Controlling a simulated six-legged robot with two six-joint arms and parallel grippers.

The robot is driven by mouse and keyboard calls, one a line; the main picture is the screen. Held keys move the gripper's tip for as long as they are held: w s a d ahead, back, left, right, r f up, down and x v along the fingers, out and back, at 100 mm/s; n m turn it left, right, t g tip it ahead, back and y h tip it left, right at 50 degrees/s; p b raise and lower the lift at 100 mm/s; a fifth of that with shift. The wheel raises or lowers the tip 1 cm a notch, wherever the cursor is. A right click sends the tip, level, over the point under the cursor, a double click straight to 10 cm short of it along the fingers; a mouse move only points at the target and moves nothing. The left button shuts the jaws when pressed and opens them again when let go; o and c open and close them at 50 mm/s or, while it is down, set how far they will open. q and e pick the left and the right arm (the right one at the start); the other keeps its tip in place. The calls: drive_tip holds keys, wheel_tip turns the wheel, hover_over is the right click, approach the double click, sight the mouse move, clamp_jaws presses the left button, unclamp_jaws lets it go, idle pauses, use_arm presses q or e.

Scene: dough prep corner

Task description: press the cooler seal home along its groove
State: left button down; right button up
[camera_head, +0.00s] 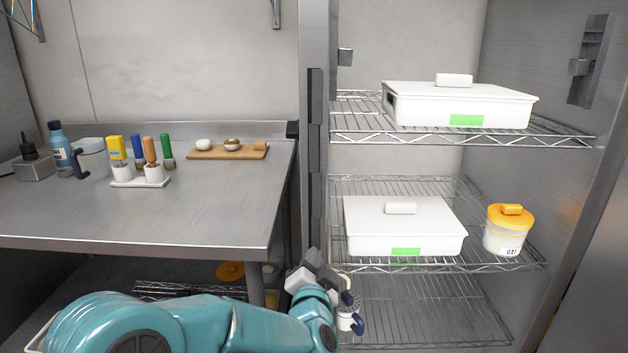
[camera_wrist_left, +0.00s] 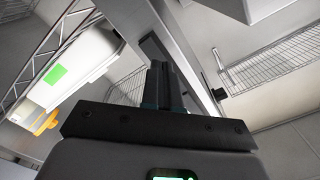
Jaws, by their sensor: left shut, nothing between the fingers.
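The cooler's upright door post runs down the middle of the head view. A dark strip, which looks like the cooler seal (camera_head: 315,125), runs along it; its lower end passes behind my left gripper. How deep it sits in its groove I cannot tell. My left gripper (camera_head: 317,262) is low at the post, at about the height of the lower shelf, shut and empty. In the left wrist view its closed fingers (camera_wrist_left: 162,84) point up in front of the metal post (camera_wrist_left: 190,50). Whether they touch the seal is unclear. My right gripper is not in view.
Wire shelves right of the post hold an upper white lidded box (camera_head: 460,105), a lower one (camera_head: 400,228) and an orange-lidded tub (camera_head: 508,232).

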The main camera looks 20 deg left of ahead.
use_arm(q)
drive_tip(key=p, duration=1)
approach(314, 198)
drive_tip(key=x, duration=0.4)
drive_tip(key=shift+x, duration=1.5)
drive_tip(key=shift+r, duration=0.1)
